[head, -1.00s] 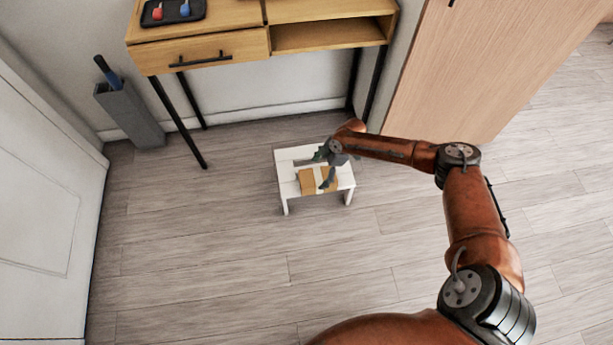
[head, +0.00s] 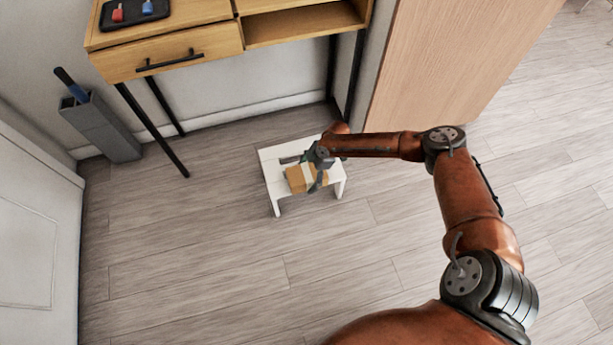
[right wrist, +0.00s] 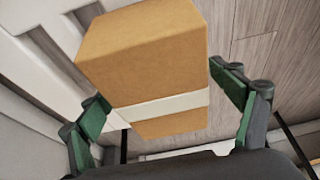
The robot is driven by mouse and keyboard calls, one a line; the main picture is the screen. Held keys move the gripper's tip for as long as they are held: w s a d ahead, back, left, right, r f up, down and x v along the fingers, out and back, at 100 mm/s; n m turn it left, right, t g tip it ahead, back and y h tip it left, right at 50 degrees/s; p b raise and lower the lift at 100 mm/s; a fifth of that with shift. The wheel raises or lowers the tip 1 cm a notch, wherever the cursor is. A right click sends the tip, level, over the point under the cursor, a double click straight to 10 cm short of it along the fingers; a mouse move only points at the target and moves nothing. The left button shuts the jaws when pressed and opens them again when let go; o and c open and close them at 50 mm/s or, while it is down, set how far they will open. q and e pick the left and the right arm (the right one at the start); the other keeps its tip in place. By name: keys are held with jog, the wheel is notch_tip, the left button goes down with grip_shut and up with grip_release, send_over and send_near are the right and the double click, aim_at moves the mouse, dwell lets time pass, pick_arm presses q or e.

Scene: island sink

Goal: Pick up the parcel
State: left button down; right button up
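The parcel (head: 299,179) is a small brown cardboard box with a pale tape band. In the head view it is at the small white stool (head: 273,187), partly covered by my right gripper (head: 306,171). I cannot tell whether the box still touches the stool top. My left gripper is not in view.
A wooden desk (head: 165,62) with black legs stands behind the stool, holding a black tray (head: 135,12). A grey bin (head: 103,128) is at the left. A wooden panel (head: 450,65) rises at the back right. The floor in front is clear.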

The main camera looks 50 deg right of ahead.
jog(key=c, duration=1.3)
jog(key=shift+c, duration=0.4)
jog(key=shift+r, duration=0.1)
